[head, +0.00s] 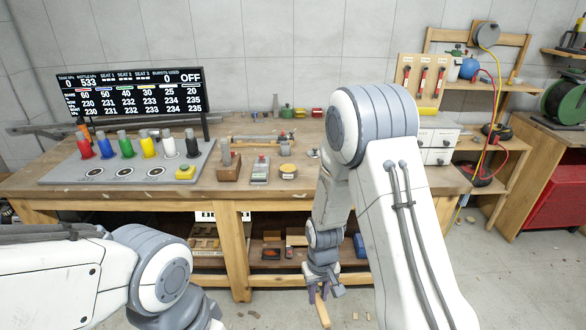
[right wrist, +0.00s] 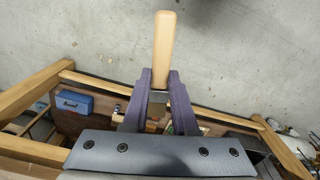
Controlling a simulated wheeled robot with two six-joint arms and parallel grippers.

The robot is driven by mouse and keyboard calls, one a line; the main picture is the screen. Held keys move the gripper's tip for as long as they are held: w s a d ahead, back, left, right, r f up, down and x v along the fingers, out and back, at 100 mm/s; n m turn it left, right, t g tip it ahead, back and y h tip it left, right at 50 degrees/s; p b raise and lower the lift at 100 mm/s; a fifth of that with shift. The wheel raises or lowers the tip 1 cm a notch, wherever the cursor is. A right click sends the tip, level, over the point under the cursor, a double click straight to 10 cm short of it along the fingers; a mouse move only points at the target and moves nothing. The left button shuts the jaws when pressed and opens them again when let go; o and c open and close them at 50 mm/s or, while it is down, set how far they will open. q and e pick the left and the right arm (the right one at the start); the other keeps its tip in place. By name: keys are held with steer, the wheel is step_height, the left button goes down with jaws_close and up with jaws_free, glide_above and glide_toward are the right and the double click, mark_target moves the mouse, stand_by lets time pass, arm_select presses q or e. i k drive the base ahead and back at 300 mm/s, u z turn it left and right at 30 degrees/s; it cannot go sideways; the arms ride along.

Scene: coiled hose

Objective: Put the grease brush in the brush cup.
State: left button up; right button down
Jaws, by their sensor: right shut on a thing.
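My right gripper (head: 318,291) hangs low in front of the workbench, below the level of its top. In the right wrist view my right gripper (right wrist: 162,82) is shut on a brush with a pale wooden handle, the grease brush (right wrist: 163,45). The handle sticks out beyond the fingertips over the bare floor. The grease brush (head: 323,314) shows in the head view as a slanted pale handle under the fingers. Its bristle end is hidden or too small to tell. I cannot single out the brush cup for sure. My left gripper is out of view.
The workbench (head: 125,206) holds a console with coloured bottles, a brown wooden block (head: 229,169), a small yellow-topped tin (head: 288,171) and other small items. A lower shelf (head: 272,252) carries boxes. A white drawer unit (head: 437,147) stands at the right. Floor in front is mostly clear.

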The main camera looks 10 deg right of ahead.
mark_target(286, 153)
steer(key=u, duration=0.8)
steer(key=i, duration=1.3)
steer(key=z, duration=0.75)
